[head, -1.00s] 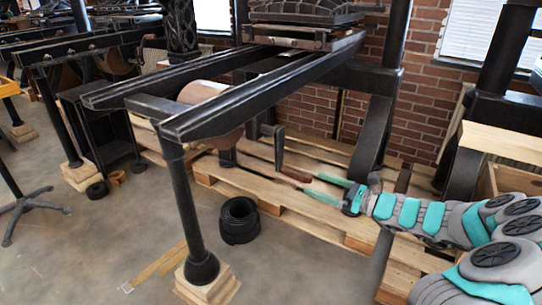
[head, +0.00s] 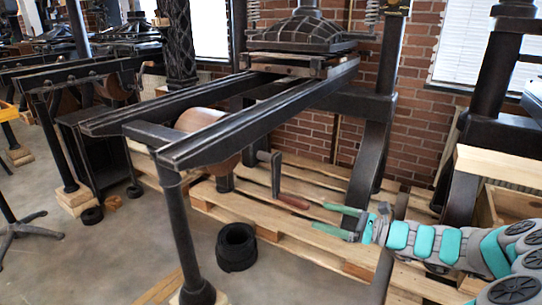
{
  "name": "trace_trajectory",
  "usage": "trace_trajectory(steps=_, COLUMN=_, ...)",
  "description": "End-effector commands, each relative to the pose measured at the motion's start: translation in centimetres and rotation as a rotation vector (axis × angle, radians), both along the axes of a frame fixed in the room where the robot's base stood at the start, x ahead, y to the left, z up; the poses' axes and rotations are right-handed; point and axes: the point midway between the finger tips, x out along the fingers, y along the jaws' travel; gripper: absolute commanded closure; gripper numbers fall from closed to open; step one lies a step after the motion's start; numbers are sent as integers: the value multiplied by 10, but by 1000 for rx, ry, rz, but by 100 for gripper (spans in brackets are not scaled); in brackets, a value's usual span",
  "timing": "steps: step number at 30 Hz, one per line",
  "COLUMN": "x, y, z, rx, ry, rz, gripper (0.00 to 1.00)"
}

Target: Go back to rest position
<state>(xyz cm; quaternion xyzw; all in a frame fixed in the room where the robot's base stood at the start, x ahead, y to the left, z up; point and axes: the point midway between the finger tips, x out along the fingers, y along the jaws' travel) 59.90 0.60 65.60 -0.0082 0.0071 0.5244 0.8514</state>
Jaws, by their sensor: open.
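My gripper (head: 330,220) is at the right of the head view, at the end of my grey and teal arm, pointing left. Its two green fingers are spread apart with nothing between them. Just left of the fingertips is the crank handle (head: 293,201) with its reddish-brown grip, hanging from the hand press (head: 265,110). The fingertips look close to the grip; I cannot tell the exact gap in depth.
The press's black rails (head: 290,95) and front leg (head: 185,235) stand left of my arm. A wooden pallet (head: 270,225) lies below, with a black coil (head: 236,247) on the floor. Another press's black column (head: 490,75) and a wooden box (head: 510,205) are at the right. A brick wall (head: 425,130) stands behind.

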Motion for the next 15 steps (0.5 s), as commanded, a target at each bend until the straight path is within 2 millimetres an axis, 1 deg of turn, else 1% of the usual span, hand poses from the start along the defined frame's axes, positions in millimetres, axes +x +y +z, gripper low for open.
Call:
trace_trajectory(steps=1, x=-10, y=17, z=10, rx=-38, ry=-37, rz=49, gripper=0)
trace_trajectory(steps=2, x=-18, y=27, z=15, rx=-65, ry=-59, rz=84, gripper=0)
trace_trajectory(steps=3, x=-30, y=43, z=21, rx=-105, ry=-95, rz=134, gripper=0)
trace_trajectory(steps=5, x=-52, y=66, z=30, rx=-174, ry=-157, rz=221, gripper=0)
trace_trajectory(steps=6, x=-68, y=81, z=34, rx=-218, ry=-196, rz=280, gripper=0)
trace_trajectory(steps=7, x=-80, y=91, z=36, rx=-254, ry=-226, rz=325, gripper=0)
trace_trajectory(steps=8, x=-92, y=100, z=39, rx=-290, ry=-259, rz=367, gripper=0)
trace_trajectory(steps=9, x=-108, y=110, z=40, rx=-336, ry=-297, rz=423, gripper=0)
trace_trajectory(steps=11, x=-133, y=123, z=42, rx=-406, ry=-357, rz=506, gripper=0)
trace_trajectory(steps=12, x=-150, y=130, z=40, rx=-452, ry=-393, rz=563, gripper=0)
trace_trajectory(steps=14, x=-174, y=137, z=38, rx=-519, ry=-448, rz=646, gripper=0)
trace_trajectory(steps=15, x=-191, y=141, z=36, rx=-565, ry=-483, rz=701, gripper=0)
